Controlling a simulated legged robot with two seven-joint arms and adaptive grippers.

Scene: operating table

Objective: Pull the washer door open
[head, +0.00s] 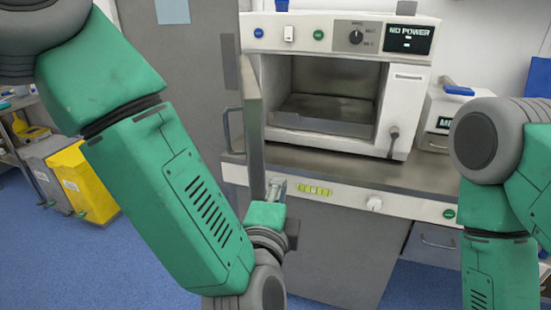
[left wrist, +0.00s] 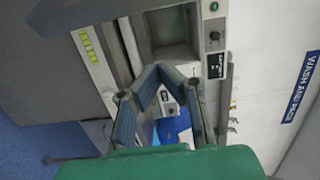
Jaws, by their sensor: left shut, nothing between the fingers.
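The washer (head: 405,95) stands on the counter, and its chamber (head: 328,88) is uncovered. Its grey door (head: 253,125) stands open at the chamber's left side, seen nearly edge-on, with a bar handle (head: 229,130) on its left face. My left gripper (head: 276,188) is shut and empty, beside the lower end of the door on its inner, right side; I cannot tell whether they touch. In the left wrist view, its fingers (left wrist: 157,75) come together in front of the washer chamber (left wrist: 168,25). My right arm shows at the right edge; its gripper is out of view.
A white box (head: 445,110) with a blue handle stands right of the washer on the counter (head: 345,167). Below are a green display (head: 314,190) and grey cabinet front (head: 335,245). A yellow bin (head: 82,185) and grey bin (head: 45,170) stand at left on blue floor.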

